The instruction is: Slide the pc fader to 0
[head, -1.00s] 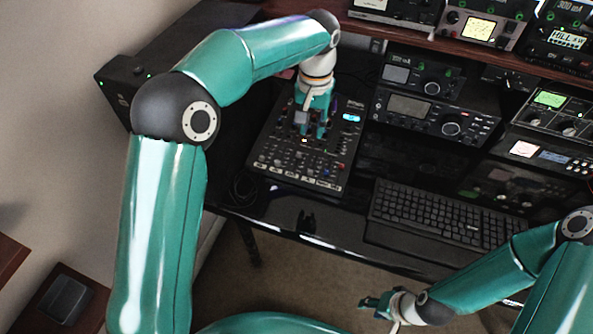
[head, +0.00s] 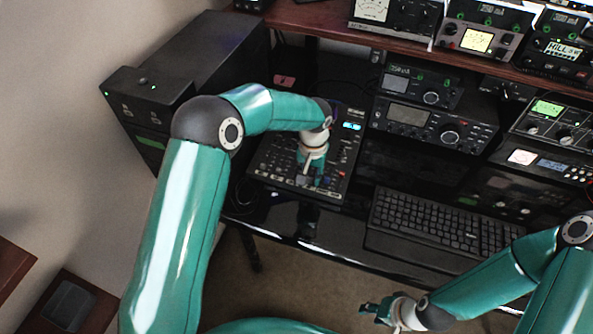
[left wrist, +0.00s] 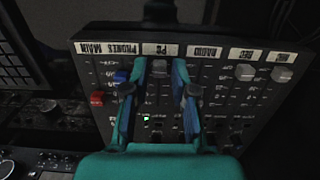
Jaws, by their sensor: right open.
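The dark mixer (head: 266,160) lies on the desk in the head view. In the left wrist view its panel (left wrist: 222,112) shows upside-down labels, including one reading PC (left wrist: 160,49). A grey cap (left wrist: 160,70), which looks like the pc fader, sits in the PC column close to that label. My left gripper (head: 308,182) is over the mixer's near part; in the left wrist view its two fingers (left wrist: 160,85) stand apart on either side of the PC column. Contact with the cap cannot be told. My right gripper (head: 375,308) is open and empty, low in front of the desk.
Beside the PC column are a blue cap (left wrist: 121,76), a red cap (left wrist: 97,98) and other grey caps (left wrist: 245,72). A keyboard (head: 440,222) lies right of the mixer, with radios (head: 432,120) behind it. A black case (head: 185,75) stands at the left.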

